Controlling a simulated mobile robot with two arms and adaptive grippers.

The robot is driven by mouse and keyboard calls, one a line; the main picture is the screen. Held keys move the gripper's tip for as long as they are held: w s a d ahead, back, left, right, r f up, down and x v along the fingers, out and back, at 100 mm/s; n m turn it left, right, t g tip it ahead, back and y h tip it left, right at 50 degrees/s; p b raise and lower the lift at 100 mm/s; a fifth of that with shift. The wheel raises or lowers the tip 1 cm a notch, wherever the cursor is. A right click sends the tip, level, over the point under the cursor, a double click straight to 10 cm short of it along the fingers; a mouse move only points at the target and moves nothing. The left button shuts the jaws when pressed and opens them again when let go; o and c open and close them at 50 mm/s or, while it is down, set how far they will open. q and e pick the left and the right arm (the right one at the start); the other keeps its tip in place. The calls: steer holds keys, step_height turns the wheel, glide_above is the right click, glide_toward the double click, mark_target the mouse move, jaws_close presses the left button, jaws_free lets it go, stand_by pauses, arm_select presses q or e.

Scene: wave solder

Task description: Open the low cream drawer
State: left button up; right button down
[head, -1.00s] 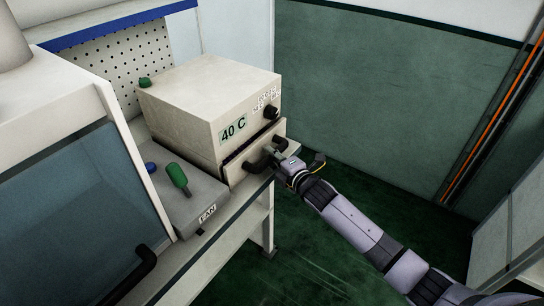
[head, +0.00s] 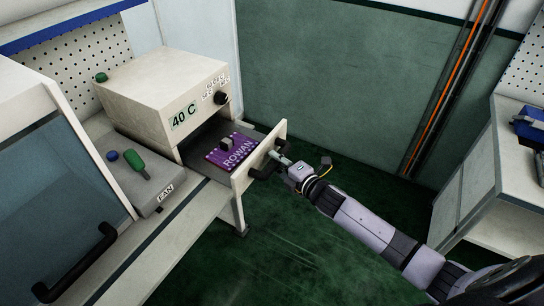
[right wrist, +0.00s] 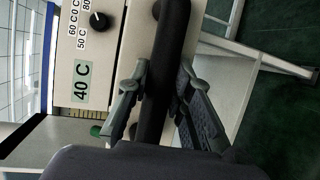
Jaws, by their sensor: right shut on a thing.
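The low cream drawer (head: 262,150) is pulled out from under the cream box marked "40 C" (head: 165,80). Inside the drawer lies a purple board marked "ROWAN" (head: 229,152) with a small grey block on it. My right gripper (head: 279,163) is shut on the drawer's black handle (head: 258,170). In the right wrist view the black handle (right wrist: 160,70) runs between the two fingers (right wrist: 157,100). My left gripper is not in view.
A grey box marked "FAN" (head: 150,200) with a green knob stands left of the drawer on the bench. A glazed cabinet with a black handle (head: 80,265) is at the left. A white bench (head: 470,180) is at the right. Green floor is clear between.

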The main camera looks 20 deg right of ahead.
steer(key=shift+s+d, duration=0.15)
steer(key=shift+s, duration=0.05)
steer(key=c, duration=1.4)
jaws_free()
steer(key=v, duration=1.2)
